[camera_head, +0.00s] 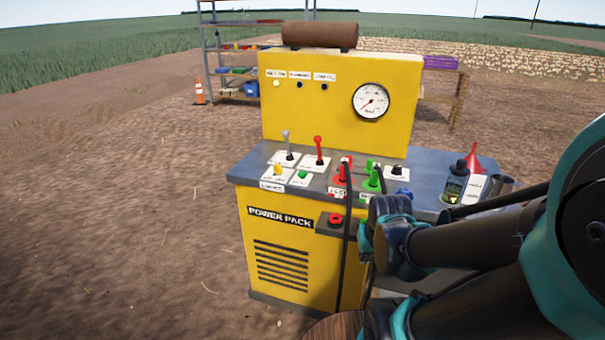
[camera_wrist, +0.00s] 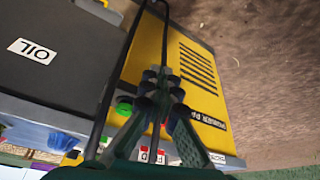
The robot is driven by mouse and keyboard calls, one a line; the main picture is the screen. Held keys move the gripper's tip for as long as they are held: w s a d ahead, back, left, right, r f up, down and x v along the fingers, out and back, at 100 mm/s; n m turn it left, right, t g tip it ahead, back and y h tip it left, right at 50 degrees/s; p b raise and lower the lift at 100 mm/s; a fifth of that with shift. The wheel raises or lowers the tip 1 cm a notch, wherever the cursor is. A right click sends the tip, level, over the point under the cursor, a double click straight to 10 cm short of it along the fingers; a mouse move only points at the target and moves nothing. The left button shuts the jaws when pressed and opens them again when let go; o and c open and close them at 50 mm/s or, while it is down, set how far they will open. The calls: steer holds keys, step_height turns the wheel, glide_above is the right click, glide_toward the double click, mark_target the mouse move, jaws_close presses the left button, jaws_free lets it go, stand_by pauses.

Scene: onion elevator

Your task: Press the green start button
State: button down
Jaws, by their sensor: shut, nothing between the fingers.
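The green button (camera_head: 303,174) is a small round cap on a white plate on the grey top of the yellow power pack (camera_head: 292,268). It stands right of a yellow knob (camera_head: 278,171) and in front of two levers; nothing covers it in the head view. My gripper (camera_wrist: 161,80) is shut and empty in the wrist view, over the power pack's front edge. In the head view my arm comes in from the right, with its end right of the button and apart from it. A green part (camera_wrist: 124,106) shows beside my fingers; I cannot tell whether it is the button.
A red lever (camera_head: 319,150) and a grey lever (camera_head: 287,143) stand behind the button. Red couplings (camera_head: 340,174) and green couplings (camera_head: 371,180) with black hoses are to its right. A gauge (camera_head: 371,101) is on the yellow back panel. Open ground lies left.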

step_height(320, 180, up, 16)
steer(key=r+m+t+y, duration=0.1)
steer(key=m+t+y, duration=0.2)
steer(key=m+t, duration=0.25)
glide_above(303, 174)
steer(key=shift+w+f+g, duration=0.2)
steer(key=shift+f+g, duration=0.05)
steer(key=shift+g, duration=0.2)
steer(key=shift+f, duration=4.4)
steer(key=shift+f, duration=0.1)
steer(key=shift+f, duration=0.3)
